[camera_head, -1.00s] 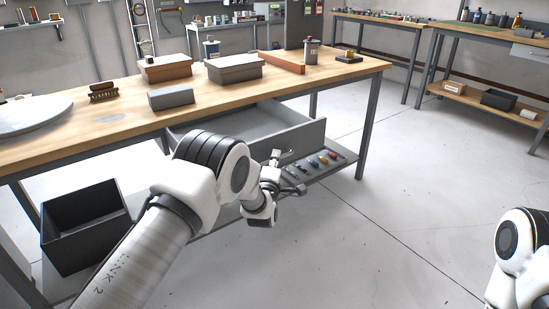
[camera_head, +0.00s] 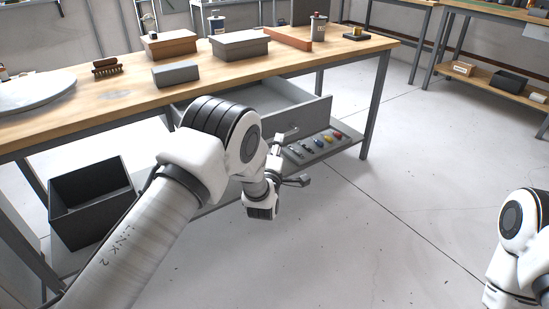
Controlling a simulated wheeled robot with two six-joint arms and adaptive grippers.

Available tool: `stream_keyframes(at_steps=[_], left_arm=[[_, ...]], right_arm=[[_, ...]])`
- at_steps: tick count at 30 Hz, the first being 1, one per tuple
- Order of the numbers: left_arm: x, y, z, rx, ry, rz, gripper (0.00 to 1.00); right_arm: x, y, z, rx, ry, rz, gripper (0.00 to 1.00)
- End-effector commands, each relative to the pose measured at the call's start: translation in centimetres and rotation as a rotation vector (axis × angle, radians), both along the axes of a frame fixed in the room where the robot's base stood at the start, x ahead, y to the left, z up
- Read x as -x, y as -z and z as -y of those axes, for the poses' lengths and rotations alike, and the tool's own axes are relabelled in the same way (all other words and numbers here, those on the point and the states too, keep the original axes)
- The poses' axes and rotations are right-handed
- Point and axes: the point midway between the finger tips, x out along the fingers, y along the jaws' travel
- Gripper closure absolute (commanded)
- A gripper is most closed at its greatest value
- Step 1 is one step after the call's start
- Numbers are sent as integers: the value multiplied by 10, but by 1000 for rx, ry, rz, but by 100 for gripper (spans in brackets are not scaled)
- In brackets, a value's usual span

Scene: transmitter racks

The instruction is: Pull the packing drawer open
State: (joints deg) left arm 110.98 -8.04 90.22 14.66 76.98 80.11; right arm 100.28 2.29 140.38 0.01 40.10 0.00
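The packing drawer's grey front (camera_head: 312,117) stands out from under the wooden workbench (camera_head: 225,78). The drawer is pulled open, and part of its inside shows behind the front. A small handle (camera_head: 290,132) is on the front panel. My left gripper (camera_head: 292,164) is in front of and below the handle, with its fingers spread apart and nothing seen between them. It looks apart from the handle. My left arm hides the left part of the drawer. My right arm shows at the right edge, but its gripper is out of view.
A low shelf (camera_head: 349,143) with several small coloured items lies below the drawer. A black bin (camera_head: 92,203) stands at the left under the bench. Boxes, a brush (camera_head: 106,66) and a canister stand on the bench. The floor at the right is clear.

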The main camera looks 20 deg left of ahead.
Motion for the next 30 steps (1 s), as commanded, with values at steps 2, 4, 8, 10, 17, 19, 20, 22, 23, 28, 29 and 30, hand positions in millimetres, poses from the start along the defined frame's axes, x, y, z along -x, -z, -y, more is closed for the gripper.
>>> stream_keyframes(at_steps=[2, 4, 8, 10, 17, 19, 20, 22, 23, 28, 29, 30], left_arm=[[21, 3, 3, -2, 0, -4, 63], [39, 6, 5, -2, 1, -4, 63], [63, 9, 7, -1, 0, -2, 63], [70, 10, 8, -1, 0, -2, 63], [75, 10, 8, 0, -1, 0, 63], [74, 10, 8, 0, -1, 0, 63], [74, 10, 8, 0, -1, 0, 63], [74, 10, 8, 0, -1, 0, 63], [74, 10, 8, 0, -1, 0, 63], [87, 47, -11, 10, -35, -68, 63], [95, 60, -18, 13, -45, -102, 63], [110, 83, -28, 15, -57, -169, 63]], right_arm=[[0, 0, 0, 0, 0, 0, 60], [0, 0, 0, 0, 0, 0, 60], [0, 0, 0, 0, 0, 0, 60], [0, 0, 0, 0, 0, 0, 60], [0, 0, 0, 0, 0, 0, 60], [0, 0, 0, 0, 0, 0, 60], [0, 0, 0, 0, 0, 0, 60], [0, 0, 0, 0, 0, 0, 60], [0, 0, 0, 0, 0, 0, 60], [0, 0, 0, 0, 0, 0, 60], [0, 0, 0, 0, 0, 0, 60], [0, 0, 0, 0, 0, 0, 60]])
